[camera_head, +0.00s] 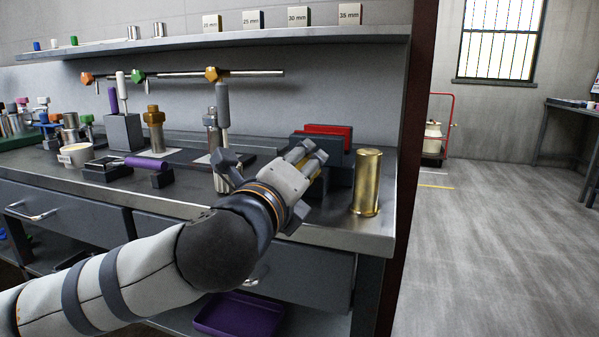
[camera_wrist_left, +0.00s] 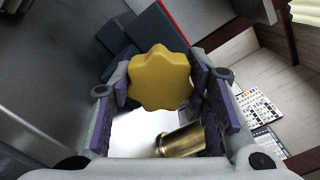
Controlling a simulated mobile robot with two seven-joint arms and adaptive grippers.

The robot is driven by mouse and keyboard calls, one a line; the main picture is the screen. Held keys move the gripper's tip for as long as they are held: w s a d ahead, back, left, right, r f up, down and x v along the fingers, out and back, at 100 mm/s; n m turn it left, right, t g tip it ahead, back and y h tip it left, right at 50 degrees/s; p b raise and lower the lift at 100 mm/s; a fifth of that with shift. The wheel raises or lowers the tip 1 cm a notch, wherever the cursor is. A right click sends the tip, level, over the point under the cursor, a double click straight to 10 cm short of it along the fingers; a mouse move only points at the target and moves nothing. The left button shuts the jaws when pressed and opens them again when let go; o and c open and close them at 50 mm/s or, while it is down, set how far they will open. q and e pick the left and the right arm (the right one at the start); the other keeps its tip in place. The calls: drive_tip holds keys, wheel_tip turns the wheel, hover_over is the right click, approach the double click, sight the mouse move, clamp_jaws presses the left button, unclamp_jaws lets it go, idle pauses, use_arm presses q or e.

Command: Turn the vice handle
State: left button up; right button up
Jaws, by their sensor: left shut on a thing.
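The dark vice (camera_head: 341,170) with red jaw tops (camera_head: 328,130) stands near the right end of the bench. It also shows behind the fingers in the left wrist view (camera_wrist_left: 122,38). Its handle is a yellow, star-shaped knob (camera_wrist_left: 160,78), seen end-on. My left gripper (camera_head: 312,158) is at the front of the vice and hides most of the knob in the head view. In the wrist view its purple-padded fingers (camera_wrist_left: 160,92) are shut on the knob, one on each side. My right gripper is in neither view.
A brass cylinder (camera_head: 367,182) stands just right of the vice, close to my left gripper. Left of my wrist are an upright grey-handled tool (camera_head: 223,105), a purple-handled tool (camera_head: 146,162) and a white cup (camera_head: 75,154). A rail (camera_head: 250,73) and shelf (camera_head: 270,41) run behind.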

use_arm(q)
drive_tip(key=shift+r, duration=0.1)
idle(0.3)
drive_tip(key=o, duration=1.2)
drive_tip(key=shift+s, duration=0.1)
drive_tip(key=v, duration=1.2)
